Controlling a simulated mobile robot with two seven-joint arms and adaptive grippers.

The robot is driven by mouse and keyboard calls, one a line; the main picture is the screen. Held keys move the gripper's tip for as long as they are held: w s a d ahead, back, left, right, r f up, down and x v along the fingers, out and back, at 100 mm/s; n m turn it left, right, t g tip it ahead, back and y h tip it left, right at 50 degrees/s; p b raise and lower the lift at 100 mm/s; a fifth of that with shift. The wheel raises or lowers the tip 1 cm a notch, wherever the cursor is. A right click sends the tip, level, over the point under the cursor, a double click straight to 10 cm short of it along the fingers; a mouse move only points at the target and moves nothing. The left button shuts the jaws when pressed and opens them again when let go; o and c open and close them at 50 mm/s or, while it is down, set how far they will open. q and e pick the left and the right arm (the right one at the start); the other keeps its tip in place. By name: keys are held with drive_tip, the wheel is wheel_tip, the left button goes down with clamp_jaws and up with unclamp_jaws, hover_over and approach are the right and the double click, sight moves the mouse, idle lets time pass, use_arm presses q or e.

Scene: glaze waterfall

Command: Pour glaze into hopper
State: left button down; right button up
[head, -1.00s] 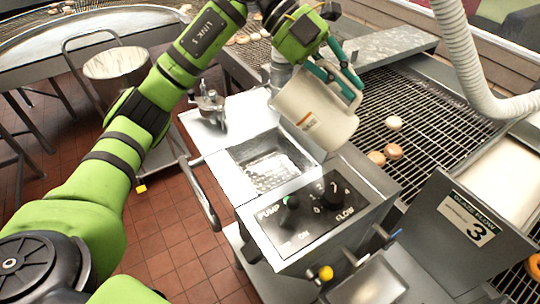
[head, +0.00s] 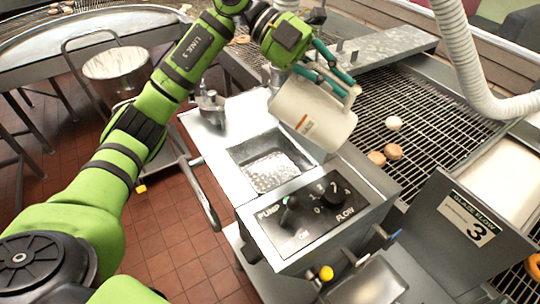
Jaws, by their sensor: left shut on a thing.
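A cream-coloured pitcher (head: 314,113) with a small label is tilted in the air, to the upper right of the hopper. My left gripper (head: 331,77), with teal fingers, is shut on the pitcher at its handle side. The hopper (head: 268,163) is a square metal opening with a shiny perforated surface inside, set in the machine's top. I see no stream of glaze. The inside of the pitcher is hidden. My right gripper does not show.
A control panel (head: 310,209) with pump and flow knobs sits in front of the hopper. A wire conveyor (head: 420,125) with a few round pastries (head: 393,151) runs at the right. A white hose (head: 459,50) hangs there. A metal fitting (head: 211,107) stands left behind the hopper.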

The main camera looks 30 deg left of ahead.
sight(312, 88)
use_arm(q)
drive_tip(key=shift+a+f, duration=0.1)
drive_tip(key=shift+a, duration=0.1)
drive_tip(key=shift+a+f+h, duration=0.1)
drive_tip(key=shift+a+h, duration=0.1)
drive_tip(key=shift+h, duration=0.2)
drive_tip(key=shift+w+d+f, duration=0.1)
drive_tip(key=shift+w+d, duration=0.05)
drive_tip(key=shift+d, duration=0.35)
drive_tip(key=shift+d, duration=0.1)
drive_tip(key=shift+h, duration=0.4)
drive_tip(key=shift+a+h, duration=0.45)
drive_tip(key=shift+h, duration=0.05)
idle(1.0)
drive_tip(key=shift+a+f+h+b, duration=0.95)
drive_tip(key=shift+a+b, duration=0.1)
drive_tip(key=shift+b, duration=0.8)
drive_tip(key=shift+a+f+h+b, duration=0.25)
drive_tip(key=shift+a+h+b, duration=0.4)
drive_tip(key=shift+a+b, duration=0.4)
